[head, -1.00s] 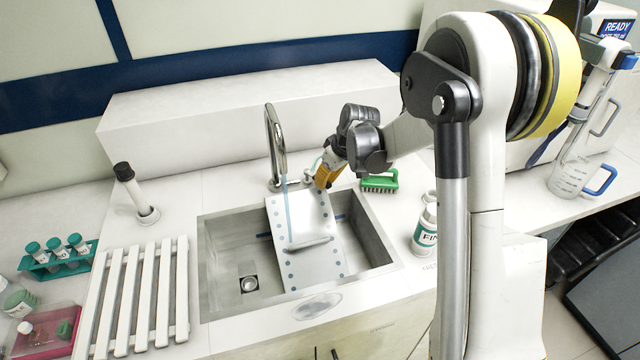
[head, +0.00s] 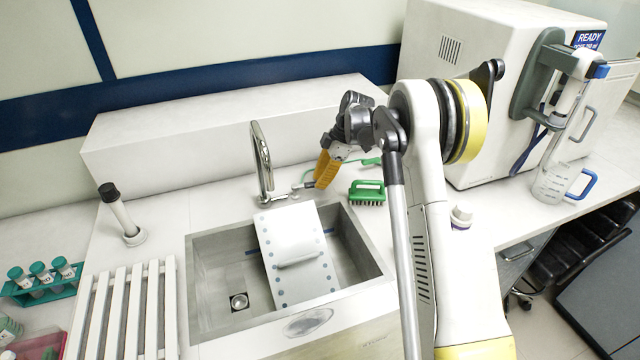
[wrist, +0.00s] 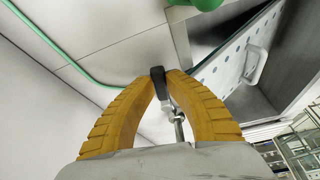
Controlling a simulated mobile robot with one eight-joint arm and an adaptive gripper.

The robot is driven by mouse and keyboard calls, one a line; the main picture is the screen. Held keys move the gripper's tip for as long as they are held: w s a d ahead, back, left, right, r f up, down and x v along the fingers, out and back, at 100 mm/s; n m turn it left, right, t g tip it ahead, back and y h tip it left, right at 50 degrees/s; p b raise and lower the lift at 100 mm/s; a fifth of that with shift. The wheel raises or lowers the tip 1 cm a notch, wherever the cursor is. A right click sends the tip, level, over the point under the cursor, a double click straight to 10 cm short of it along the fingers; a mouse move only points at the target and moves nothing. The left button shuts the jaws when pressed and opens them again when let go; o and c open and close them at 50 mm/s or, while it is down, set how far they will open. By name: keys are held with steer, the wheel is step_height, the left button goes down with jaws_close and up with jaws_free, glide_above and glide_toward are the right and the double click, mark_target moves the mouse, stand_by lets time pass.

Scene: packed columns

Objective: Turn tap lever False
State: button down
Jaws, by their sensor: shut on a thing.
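The chrome tap (head: 262,165) stands behind the sink, its curved spout over the basin. No water stream shows under it. My gripper (head: 316,186) is low, just right of the tap base, its yellow fingers pointing down. In the wrist view the two yellow fingers of my gripper (wrist: 164,76) meet around the black-ended tap lever (wrist: 159,90). A metal stem shows beyond it between the fingers. In the head view the lever is mostly hidden by the fingers.
The steel sink (head: 213,318) holds a tilted white perforated board (head: 290,235). A green brush (head: 367,192) lies close to the right of my gripper. A white slatted rack (head: 125,300) and a black-topped white tool (head: 120,215) stand left. A green cord (wrist: 70,60) runs near the fingers.

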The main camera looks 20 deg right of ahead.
steer(key=shift+w+n+g, duration=0.4)
steer(key=shift+w+n, duration=0.25)
steer(key=shift+n, duration=0.35)
steer(key=c, duration=1.3)
jaws_free()
steer(key=shift+w+a, duration=0.1)
steer(key=shift+c, duration=0.2)
steer(key=v, duration=1.2)
